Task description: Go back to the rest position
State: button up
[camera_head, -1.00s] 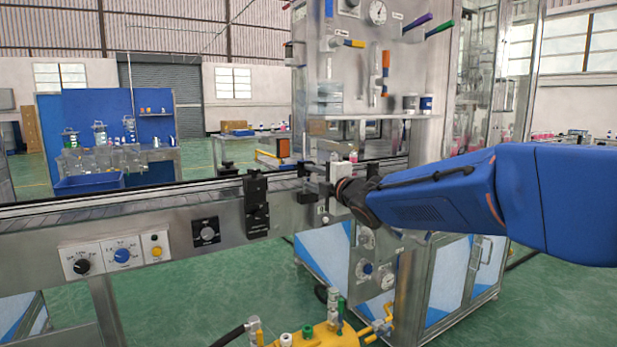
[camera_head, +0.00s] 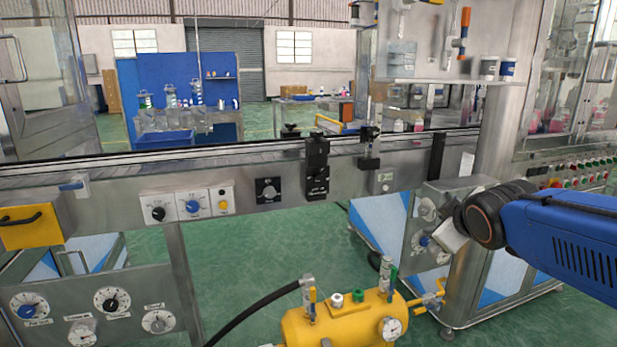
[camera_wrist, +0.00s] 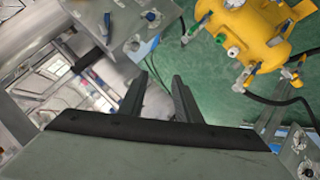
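My gripper shows in the wrist view (camera_wrist: 162,80) as two dark fingers, apart, with only floor and background between them. It is open and empty. In the head view my blue arm comes in from the right edge, and its dark wrist ends in front of the cabinet with dials, at the right of the picture. The fingers are hard to make out there.
A yellow tank (camera_head: 340,325) with valves and a gauge stands low in front. A steel conveyor (camera_head: 100,190) with knobs runs across. The dial cabinet (camera_head: 425,260) is close behind my wrist. Green floor (camera_head: 250,260) shows clear below the conveyor.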

jog(key=s+f+m+g, duration=0.2)
jog(key=s+f, duration=0.2)
jog(key=s, duration=0.3)
jog(key=s+a+f+m+g, duration=0.1)
jog(key=s+f+m+g, duration=0.1)
jog(key=s+f, duration=0.3)
jog(key=s+f+m+g+y, duration=0.1)
jog(key=s+f+m+g, duration=0.1)
jog(key=s, duration=0.9)
notch_tip(320, 180, down, 3)
jog(key=shift+s+a+r+m+g, duration=0.1)
jog(key=shift+s+a+m+g, duration=0.15)
jog(key=shift+m, duration=0.65)
